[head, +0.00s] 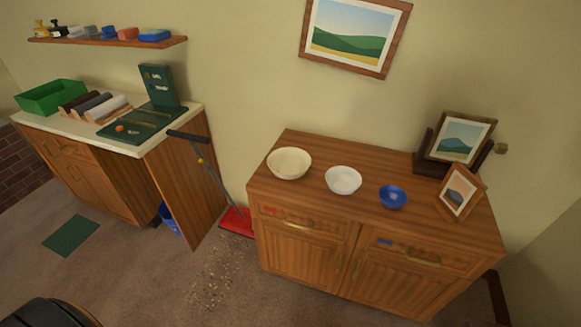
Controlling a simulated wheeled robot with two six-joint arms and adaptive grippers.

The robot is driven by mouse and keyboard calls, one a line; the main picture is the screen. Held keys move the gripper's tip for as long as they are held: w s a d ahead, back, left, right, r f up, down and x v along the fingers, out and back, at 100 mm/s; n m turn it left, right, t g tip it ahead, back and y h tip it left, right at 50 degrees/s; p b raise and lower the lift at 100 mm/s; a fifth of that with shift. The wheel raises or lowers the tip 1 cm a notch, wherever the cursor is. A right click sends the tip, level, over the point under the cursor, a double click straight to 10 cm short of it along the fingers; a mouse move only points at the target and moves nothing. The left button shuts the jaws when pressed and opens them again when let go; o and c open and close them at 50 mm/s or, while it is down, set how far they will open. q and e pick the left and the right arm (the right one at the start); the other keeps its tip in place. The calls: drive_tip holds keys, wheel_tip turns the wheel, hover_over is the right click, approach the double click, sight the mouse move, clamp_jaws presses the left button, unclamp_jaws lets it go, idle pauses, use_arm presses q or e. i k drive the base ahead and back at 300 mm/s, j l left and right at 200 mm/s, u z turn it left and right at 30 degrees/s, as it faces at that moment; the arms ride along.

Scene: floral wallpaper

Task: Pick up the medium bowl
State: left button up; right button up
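Three bowls stand in a row on the wooden cabinet (320,220) at the right, ordered by size. The medium bowl (343,181) is white and sits upright in the middle. A larger cream bowl (289,164) is to its left, and a smaller blue bowl (393,197) is to its right. The bowls are apart from each other and look empty. Neither of my grippers shows in the head view.
Two framed pictures stand on the cabinet's right end, one small frame (460,193) near the blue bowl. Debris (215,275) lies on the floor. A counter (140,148) stands at the left.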

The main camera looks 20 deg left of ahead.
sight(340, 180)
drive_tip(key=i+j+z, duration=0.15)
drive_tip(key=j+z, duration=0.25)
drive_tip(key=i+j+z, duration=0.1)
drive_tip(key=z, duration=0.3)
drive_tip(key=j+z, duration=0.4)
